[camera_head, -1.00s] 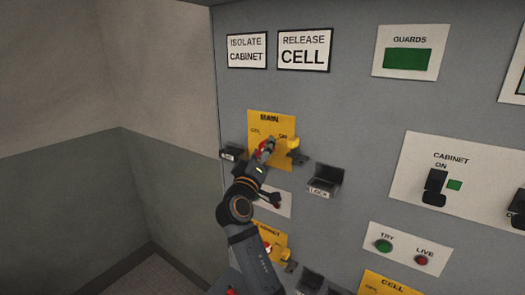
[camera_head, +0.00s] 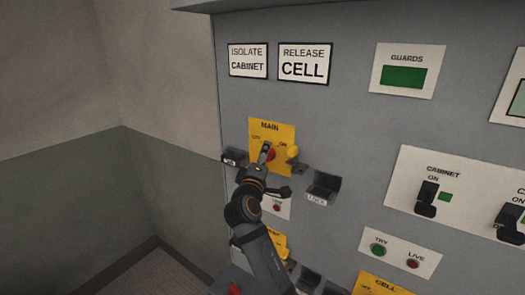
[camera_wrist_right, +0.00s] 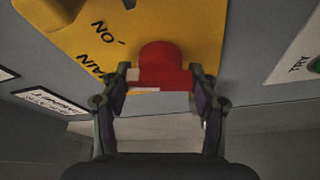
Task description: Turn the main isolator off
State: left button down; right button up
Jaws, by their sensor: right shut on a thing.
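The main isolator is a yellow plate (camera_head: 285,133) marked MAIN, OFF and ON, at the left of the grey panel. I cannot tell exactly where the handle points. My left gripper is not in view.
A dark lock bracket (camera_head: 323,187) juts out to the right. Below are a small lamp plate (camera_head: 277,208) and another yellow plate, partly behind my arm. The cabinet switch (camera_head: 427,197) is further right.

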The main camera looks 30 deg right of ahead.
jog(key=n+y, duration=0.1)
jog(key=n, duration=0.1)
jog(key=shift+n+g, duration=0.3)
jog(key=shift+n, duration=0.1)
jog(key=n+g, duration=0.1)
jog(key=n, duration=0.2)
jog(key=shift+y, duration=0.4)
jog(key=n+g, duration=0.2)
jog(key=n, duration=0.2)
jog(key=shift+r+n, duration=0.15)
jog(key=shift+n, duration=0.25)
jog(key=shift+g, duration=0.3)
jog(key=o, duration=1.2)
jog(key=shift+d, duration=0.15)
jog(key=shift+c, duration=0.2)
